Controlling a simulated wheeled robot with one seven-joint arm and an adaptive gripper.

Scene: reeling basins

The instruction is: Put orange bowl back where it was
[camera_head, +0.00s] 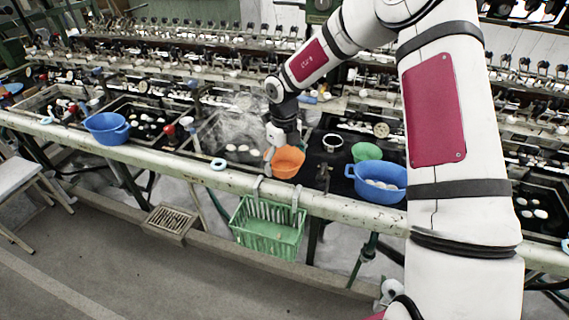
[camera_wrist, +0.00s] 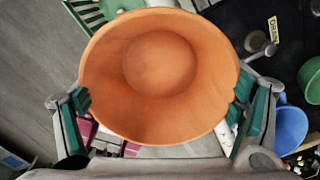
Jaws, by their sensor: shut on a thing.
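The orange bowl (camera_head: 287,162) is at the front edge of the basin bench in the head view, near the middle. In the wrist view the bowl (camera_wrist: 160,62) fills the centre, its empty inside facing the camera. My gripper (camera_head: 275,145) comes down from above at the bowl's left side in the head view. In the wrist view the green-padded fingers of my gripper (camera_wrist: 160,108) press on opposite sides of the bowl's wall, shut on it. Whether the bowl's underside touches the bench is hidden.
A blue basin (camera_head: 378,183) holding pale cocoons and a green bowl (camera_head: 366,152) stand to the right. Another blue basin (camera_head: 107,128) stands far left. A green basket (camera_head: 268,228) hangs on the bench rail (camera_head: 160,160) below the bowl. Rows of reeling parts run behind.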

